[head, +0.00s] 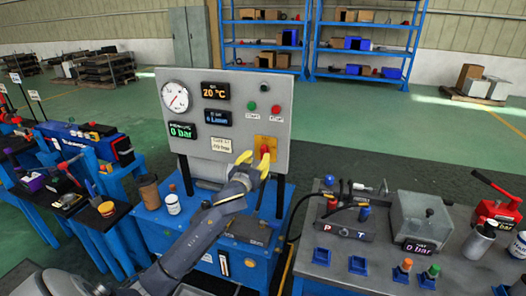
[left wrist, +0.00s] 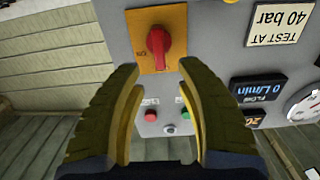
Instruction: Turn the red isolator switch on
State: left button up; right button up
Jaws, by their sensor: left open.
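The red isolator switch (head: 265,151) is a red knob on a yellow plate (head: 273,140), at the lower right of the grey control panel (head: 237,140). My left gripper (head: 255,160) is in front of the panel with its yellow fingers spread close to the knob. In the left wrist view, which is upside down, the red knob (left wrist: 157,46) lies just beyond the gap between the two open fingertips (left wrist: 160,68). The knob's bar looks about upright there. Nothing is between the fingers. My right gripper is not in view.
The panel also carries a pressure gauge (head: 175,97), displays, a TEST AT 40 bar label (left wrist: 281,22), and green and red buttons (left wrist: 151,115). A grey bench (head: 460,262) with fittings stands right. A brown cup (head: 149,191) and white tin (head: 173,204) stand left of my arm.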

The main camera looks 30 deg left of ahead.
aim_at(262, 151)
pick_arm(q)
jog(key=shift+x, duration=3.25)
jog(key=shift+c, duration=0.4)
grip_shut()
